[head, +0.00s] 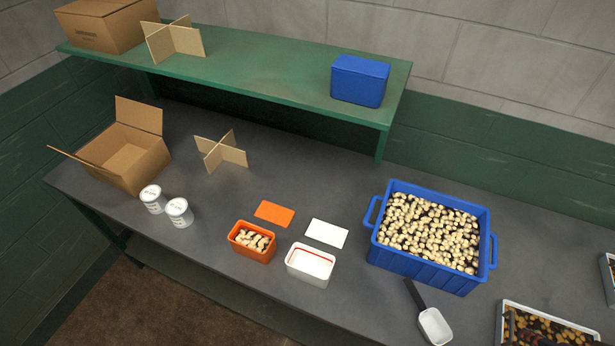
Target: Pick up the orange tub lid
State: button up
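The orange tub lid (274,213) lies flat on the grey bench, just behind the orange tub (253,255). The tub is open and holds several pale, rounded pieces. A white lid (326,233) lies flat to the right of the orange lid, with a small gap between them. An open white tub (308,278) with a red line inside stands in front of the white lid. Nothing covers the orange lid.
Two white cans (179,213) and an open cardboard box (130,178) stand left. A blue crate (425,275) of pale pieces stands right, with a scoop (434,326) in front. A green shelf (260,76) overhangs the back. A cardboard divider (221,152) stands behind the lid.

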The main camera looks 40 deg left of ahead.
aim_at(282, 217)
jog(key=u, duration=2.25)
